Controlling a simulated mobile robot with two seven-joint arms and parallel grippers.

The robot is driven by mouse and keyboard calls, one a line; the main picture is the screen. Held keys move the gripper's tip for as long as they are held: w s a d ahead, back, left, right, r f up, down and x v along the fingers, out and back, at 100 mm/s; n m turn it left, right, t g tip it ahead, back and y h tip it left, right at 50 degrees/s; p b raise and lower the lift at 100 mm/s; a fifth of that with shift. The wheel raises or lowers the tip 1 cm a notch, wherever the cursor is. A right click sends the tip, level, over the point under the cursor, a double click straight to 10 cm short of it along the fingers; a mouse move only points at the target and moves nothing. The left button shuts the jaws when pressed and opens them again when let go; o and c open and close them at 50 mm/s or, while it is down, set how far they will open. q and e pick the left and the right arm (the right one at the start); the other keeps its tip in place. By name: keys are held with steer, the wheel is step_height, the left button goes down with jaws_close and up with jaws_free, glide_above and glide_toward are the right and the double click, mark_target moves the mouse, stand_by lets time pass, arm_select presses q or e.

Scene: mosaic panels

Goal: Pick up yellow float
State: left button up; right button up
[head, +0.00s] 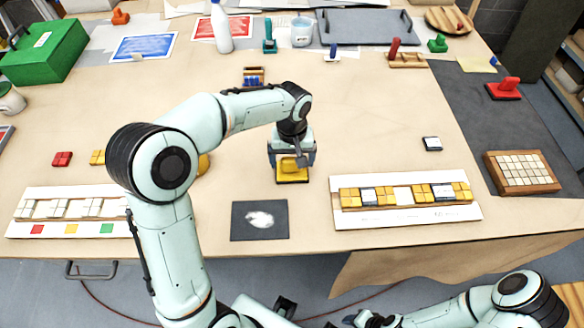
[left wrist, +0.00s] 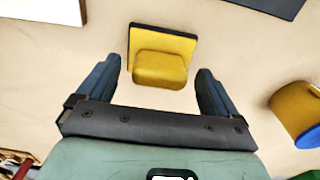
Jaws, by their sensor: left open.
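The yellow float (head: 292,174), a flat yellow pad with a dark edge and a raised yellow block on it, lies on the table near the middle of the head view. In the left wrist view the yellow float (left wrist: 162,62) is ahead of and between the two fingers. My left gripper (head: 292,158) is above it, pointing down, open and empty. In the left wrist view, clear gaps show on both sides of the block between the fingers of the left gripper (left wrist: 160,88). My right arm is low at the bottom right; its fingers are not clear.
A dark square with a white patch (head: 260,220) lies in front of the float. A yellow and blue round object (left wrist: 297,113) stands beside the left gripper.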

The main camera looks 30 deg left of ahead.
mark_target(292, 159)
arm_select(q)
step_height(292, 159, down, 2)
steer(key=shift+f, duration=0.25)
steer(key=c, duration=1.2)
steer(key=shift+r, duration=0.1)
step_height(292, 159, up, 20)
steer(key=p, duration=0.2)
steer(key=shift+p, duration=0.4)
arm_select(e)
steer(key=w+r, duration=0.1)
steer(key=r, duration=0.1)
steer(key=w+r, duration=0.1)
steer(key=w, duration=0.1)
steer(key=shift+r, duration=0.35)
